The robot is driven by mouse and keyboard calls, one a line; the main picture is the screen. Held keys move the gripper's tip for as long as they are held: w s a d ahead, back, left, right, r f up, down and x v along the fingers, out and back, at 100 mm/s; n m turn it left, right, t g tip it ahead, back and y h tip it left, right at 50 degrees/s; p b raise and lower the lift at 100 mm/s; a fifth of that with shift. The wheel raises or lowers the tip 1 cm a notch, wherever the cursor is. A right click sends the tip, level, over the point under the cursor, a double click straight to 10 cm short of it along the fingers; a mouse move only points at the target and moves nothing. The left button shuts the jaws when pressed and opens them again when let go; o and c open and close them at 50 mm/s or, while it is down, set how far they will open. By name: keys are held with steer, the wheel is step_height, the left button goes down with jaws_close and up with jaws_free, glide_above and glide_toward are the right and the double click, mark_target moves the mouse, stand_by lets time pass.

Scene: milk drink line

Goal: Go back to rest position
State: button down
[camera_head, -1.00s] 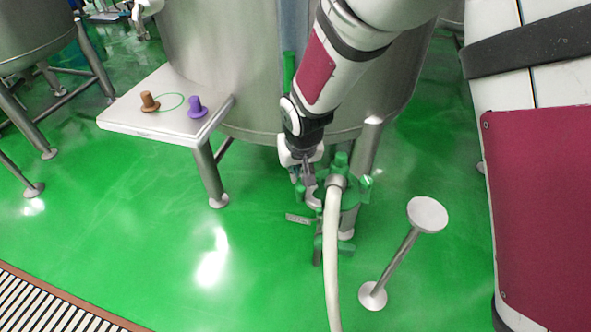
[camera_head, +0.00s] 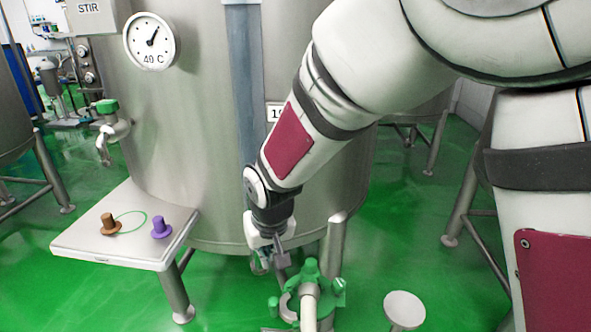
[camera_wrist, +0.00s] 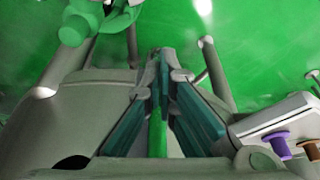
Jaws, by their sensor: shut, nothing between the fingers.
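My gripper (camera_head: 272,258) hangs in front of the lower part of the steel tank (camera_head: 210,130), above and slightly left of the green valve fitting (camera_head: 312,282). Its fingers (camera_wrist: 163,85) are shut with nothing between them. A pale hose (camera_head: 309,305) runs from the top of the fitting down out of the picture. In the wrist view the fitting (camera_wrist: 80,22) is at the upper left, apart from the fingers.
A white side table (camera_head: 110,248) at the left bears a brown plug (camera_head: 109,224), a purple plug (camera_head: 161,228) and a green ring. A round-topped stand (camera_head: 404,308) is at the lower right. A tap (camera_head: 108,130) and a dial (camera_head: 150,40) are on the tank.

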steer(key=s+d+r+m, duration=0.1)
steer(key=s+d+r, duration=0.25)
steer(key=d, duration=0.25)
steer(key=s+d+r+m+h, duration=0.1)
steer(key=s+d+r, duration=0.2)
steer(key=d+r, duration=0.3)
steer(key=s+d+r+m, duration=0.1)
steer(key=s+d+r, duration=0.2)
steer(key=d, duration=0.4)
steer(key=s+d+r+m+g, duration=0.1)
steer(key=s+d, duration=0.4)
steer(key=s, duration=0.6)
steer(key=s+d+r+m+g, duration=0.15)
steer(key=s+d, duration=0.35)
steer(key=s, duration=0.6)
step_height(320, 180, up, 21)
steer(key=t+p, duration=0.3)
steer(key=p, duration=1.7)
steer(key=shift+w+r+h, duration=0.2)
steer(key=shift+w+h, duration=0.1)
